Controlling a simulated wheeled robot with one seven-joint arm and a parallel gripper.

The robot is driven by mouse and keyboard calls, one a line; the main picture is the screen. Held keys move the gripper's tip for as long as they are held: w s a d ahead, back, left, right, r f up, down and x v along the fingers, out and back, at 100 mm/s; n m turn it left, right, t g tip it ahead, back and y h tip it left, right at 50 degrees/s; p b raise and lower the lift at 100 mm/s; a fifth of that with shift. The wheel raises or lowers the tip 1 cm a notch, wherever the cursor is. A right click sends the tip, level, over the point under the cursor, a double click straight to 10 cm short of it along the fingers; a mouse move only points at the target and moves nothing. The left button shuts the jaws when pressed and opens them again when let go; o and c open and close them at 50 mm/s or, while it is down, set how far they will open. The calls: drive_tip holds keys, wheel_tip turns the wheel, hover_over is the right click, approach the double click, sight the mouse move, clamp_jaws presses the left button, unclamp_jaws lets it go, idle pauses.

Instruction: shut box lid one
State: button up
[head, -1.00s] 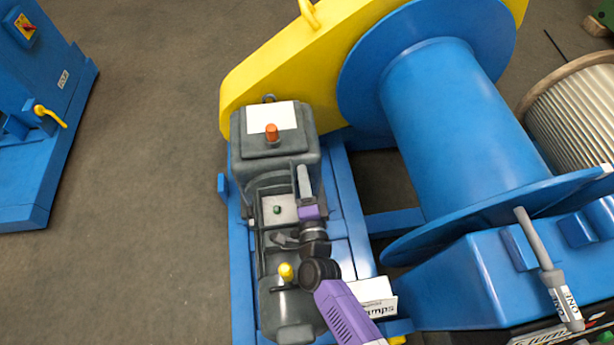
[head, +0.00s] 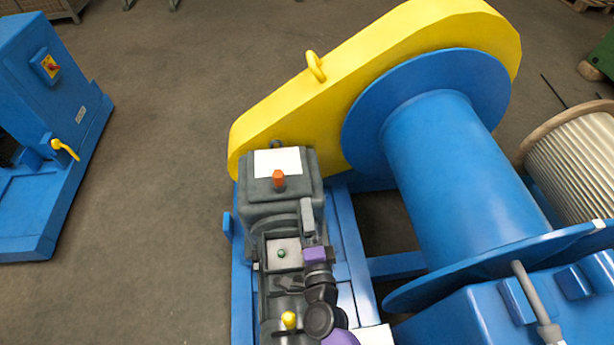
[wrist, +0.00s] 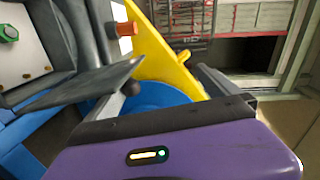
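An open grey box (head: 265,254) on top of the dark grey motor shows a pale inside with a green knob (head: 282,253). The green knob also shows at the wrist view's upper left (wrist: 9,30). A thin dark grey panel (wrist: 75,84) stands out beside the box, seen nearly edge-on; it may be the lid, but I cannot be sure. My gripper (head: 307,212) is right beside the box, on its right side, fingers pointing up the picture. In the wrist view its fingers are apart with nothing clear between them. Contact with the panel cannot be told.
An orange knob (head: 279,178) stands on the motor's end and a yellow one (head: 289,319) nearer me. The yellow chain guard (head: 370,70) and blue drum (head: 455,150) rise behind and right. A grey lever (head: 530,295) is at lower right.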

drive_tip(key=shift+t, duration=0.5)
drive_tip(key=r+p, duration=0.1)
drive_tip(key=r, duration=0.4)
drive_tip(key=r+p, duration=0.2)
drive_tip(key=r, duration=0.3)
drive_tip(key=a+r+p, duration=0.1)
drive_tip(key=r+p, duration=0.1)
drive_tip(key=r, duration=0.4)
drive_tip(key=shift+w, duration=0.3)
drive_tip(key=c, duration=0.5)
drive_tip(key=shift+f, duration=0.1)
drive_tip(key=shift+c, duration=0.2)
